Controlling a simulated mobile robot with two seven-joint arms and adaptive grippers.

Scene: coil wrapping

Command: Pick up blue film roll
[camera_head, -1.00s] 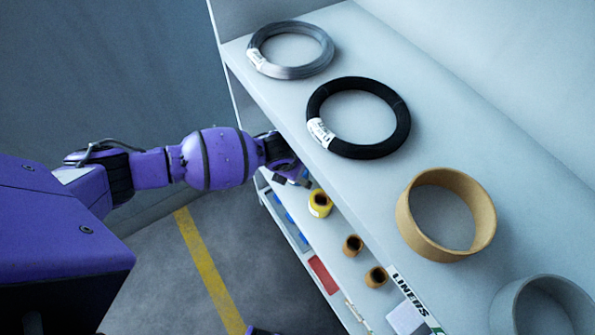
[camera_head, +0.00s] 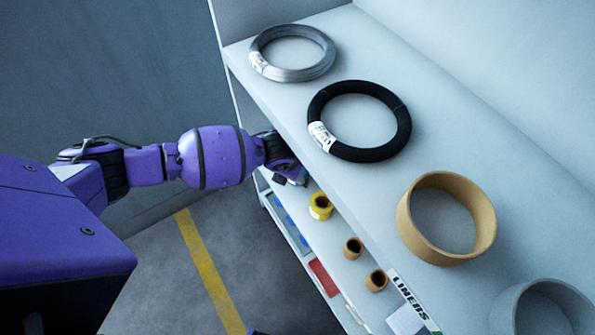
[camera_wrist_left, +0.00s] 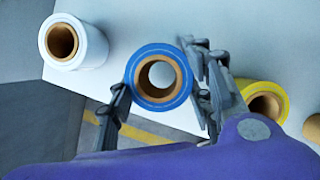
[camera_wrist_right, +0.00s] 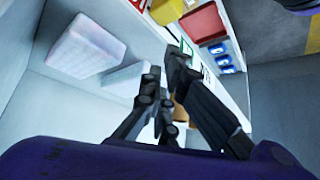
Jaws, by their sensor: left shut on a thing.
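The blue film roll (camera_wrist_left: 160,77), with a brown core, sits between the fingers of my left gripper (camera_wrist_left: 163,95) in the left wrist view, seen end-on. The left gripper is shut on it. In the head view this gripper (camera_head: 290,175) is at the edge of the rack, partly under the upper shelf, and the blue roll is hidden there. My right gripper (camera_wrist_right: 163,72) shows in the right wrist view with its fingertips close together and nothing visible between them; it looks shut.
A white roll (camera_wrist_left: 74,42) and a yellow roll (camera_head: 320,206) stand near the left gripper on the lower shelf. Two small brown cores (camera_head: 353,248) are farther along. The upper shelf (camera_head: 290,100) overhangs, carrying a grey coil (camera_head: 292,72), a black coil (camera_head: 317,96) and rings.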

